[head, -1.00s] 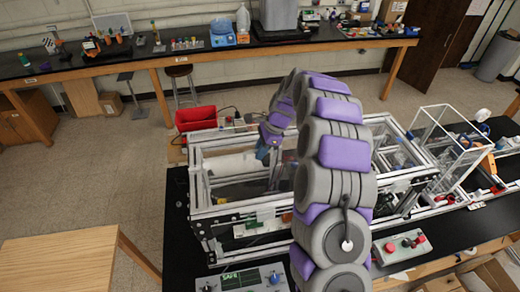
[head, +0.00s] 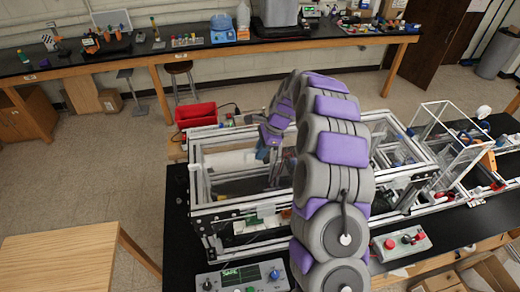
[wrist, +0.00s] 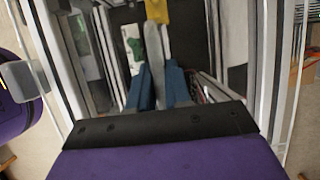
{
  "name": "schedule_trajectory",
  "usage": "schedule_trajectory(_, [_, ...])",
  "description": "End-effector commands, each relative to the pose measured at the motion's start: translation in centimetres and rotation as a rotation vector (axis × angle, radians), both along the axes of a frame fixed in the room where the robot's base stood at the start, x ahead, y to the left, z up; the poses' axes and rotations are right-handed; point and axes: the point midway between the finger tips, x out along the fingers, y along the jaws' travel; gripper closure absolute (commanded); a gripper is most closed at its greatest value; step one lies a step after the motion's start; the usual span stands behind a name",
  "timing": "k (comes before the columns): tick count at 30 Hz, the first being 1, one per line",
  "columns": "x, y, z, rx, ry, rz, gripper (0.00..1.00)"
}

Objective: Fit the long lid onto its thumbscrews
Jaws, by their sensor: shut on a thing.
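My gripper (head: 262,152) is over the left bay of the extrusion frame (head: 255,222), partly hidden behind my arm. In the wrist view its two blue fingers (wrist: 157,84) are closed on a narrow pale grey piece (wrist: 153,45). A yellow part (wrist: 157,11) shows just beyond that piece. I cannot tell whether the grey piece belongs to the long lid. The lid's outline is not clear against the silver rails, and I cannot make out whether it touches the frame. The thumbscrews are too small or hidden to tell.
A red bin (head: 196,115) stands behind the frame. A control box with a small screen (head: 242,276) is in front, and a box with red knobs (head: 401,244) is at front right. A clear-sided enclosure (head: 440,130) stands to the right. A wooden table (head: 70,262) is at left.

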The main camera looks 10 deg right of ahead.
Motion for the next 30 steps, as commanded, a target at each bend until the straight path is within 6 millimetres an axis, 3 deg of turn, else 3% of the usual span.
schedule_trajectory(12, [0.02,0.02,-0.71,0.001,-0.001,0.000,1.00])
schedule_trajectory(13, [0.03,0.02,-0.72,0.001,-0.002,-0.001,0.81])
schedule_trajectory(22, [0.09,0.01,-0.82,0.000,0.000,0.000,0.53])
schedule_trajectory(30, [0.08,-0.05,-0.77,-0.001,0.000,0.000,0.52])
